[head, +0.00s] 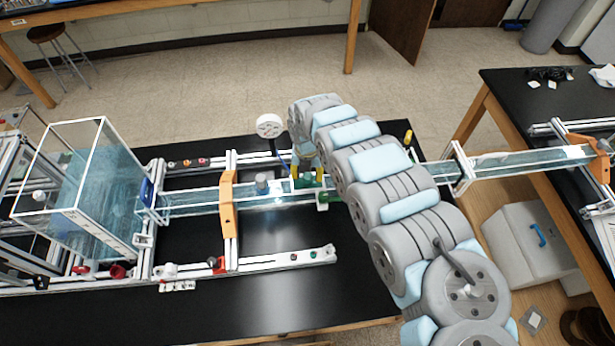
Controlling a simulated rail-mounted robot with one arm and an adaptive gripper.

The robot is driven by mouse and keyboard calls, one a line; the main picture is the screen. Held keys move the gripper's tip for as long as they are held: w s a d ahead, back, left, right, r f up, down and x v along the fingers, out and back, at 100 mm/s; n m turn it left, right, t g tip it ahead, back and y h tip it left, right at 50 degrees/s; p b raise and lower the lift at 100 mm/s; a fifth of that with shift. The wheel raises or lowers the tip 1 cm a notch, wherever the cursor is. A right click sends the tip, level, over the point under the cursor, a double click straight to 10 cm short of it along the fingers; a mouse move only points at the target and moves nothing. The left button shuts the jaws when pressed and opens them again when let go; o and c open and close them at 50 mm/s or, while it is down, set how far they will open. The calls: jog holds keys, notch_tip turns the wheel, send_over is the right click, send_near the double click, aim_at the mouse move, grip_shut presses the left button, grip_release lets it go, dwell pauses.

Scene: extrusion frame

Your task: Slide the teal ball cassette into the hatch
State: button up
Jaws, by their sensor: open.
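My arm reaches in from the lower right, and my gripper (307,170) points down over the long clear water channel (195,201). Jaws are open; the fingertips are small and partly lost among green and yellow parts. A green part with yellow uprights (307,183) sits at the channel right under my gripper. Another small green part (326,200) shows at the channel's near side, beside my arm. I cannot tell which of these is the teal ball cassette or the hatch. My arm hides the channel just to the right, and whether the gripper touches anything is unclear.
A clear water tank (82,185) stands at the left. An orange bracket (228,208) and a grey cylinder (262,184) are on the channel. A round white gauge (270,126) rises behind it. A metal rail (285,258) lies in front; the black tabletop (270,310) before it is clear.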

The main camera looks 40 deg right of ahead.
notch_tip(320, 180, up, 10)
dwell(0.5)
jog(key=shift+a+f, duration=0.1)
dwell(0.4)
